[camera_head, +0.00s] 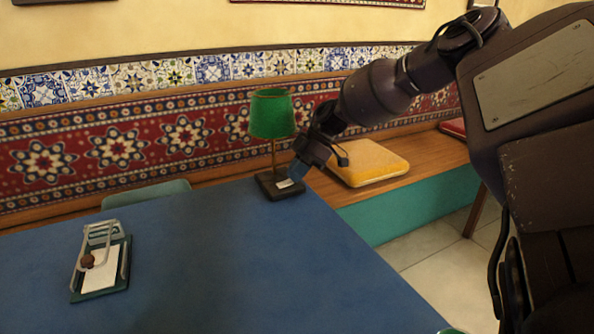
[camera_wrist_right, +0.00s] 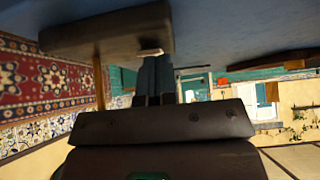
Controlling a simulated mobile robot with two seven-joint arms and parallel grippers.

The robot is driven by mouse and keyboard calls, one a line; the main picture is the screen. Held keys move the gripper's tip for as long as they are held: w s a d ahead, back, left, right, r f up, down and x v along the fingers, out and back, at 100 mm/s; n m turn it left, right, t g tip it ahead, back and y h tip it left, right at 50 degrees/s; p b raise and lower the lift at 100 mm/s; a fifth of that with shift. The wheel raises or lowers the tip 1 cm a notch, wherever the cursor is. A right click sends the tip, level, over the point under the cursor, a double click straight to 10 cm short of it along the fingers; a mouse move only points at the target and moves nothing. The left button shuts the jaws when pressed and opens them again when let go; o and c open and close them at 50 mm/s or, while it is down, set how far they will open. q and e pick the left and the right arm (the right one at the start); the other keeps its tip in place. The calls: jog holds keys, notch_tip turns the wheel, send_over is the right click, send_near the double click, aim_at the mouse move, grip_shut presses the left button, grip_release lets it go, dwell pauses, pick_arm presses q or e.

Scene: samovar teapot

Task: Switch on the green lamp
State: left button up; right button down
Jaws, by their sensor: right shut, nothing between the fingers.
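The green lamp (camera_head: 272,114) stands upright at the far right corner of the blue table (camera_head: 200,235). It has a green shade, a thin stem and a dark base (camera_head: 270,187); I cannot tell if it is lit. A pale switch (camera_head: 285,184) sits on the base. My right gripper (camera_head: 295,174) is shut and empty, its fingertips pointing down at the switch. In the right wrist view the fingertips are right at the pale switch (camera_wrist_right: 150,53) on the dark base (camera_wrist_right: 105,34); whether they touch it is unclear. My left gripper is out of view.
A green tray-like holder (camera_head: 101,268) with a white card and a brown ball lies at the left of the table. A yellow cushion (camera_head: 368,162) lies on the wall bench (camera_head: 425,160) behind my right gripper. The middle of the table is clear.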

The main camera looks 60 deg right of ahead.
jog(key=shift+f, duration=0.1)
jog(key=shift+s+d+f+t+y, duration=0.15)
jog(key=shift+f+t+y, duration=0.15)
jog(key=shift+f+y, duration=0.25)
jog(key=shift+r, duration=0.2)
jog(key=shift+r, duration=0.85)
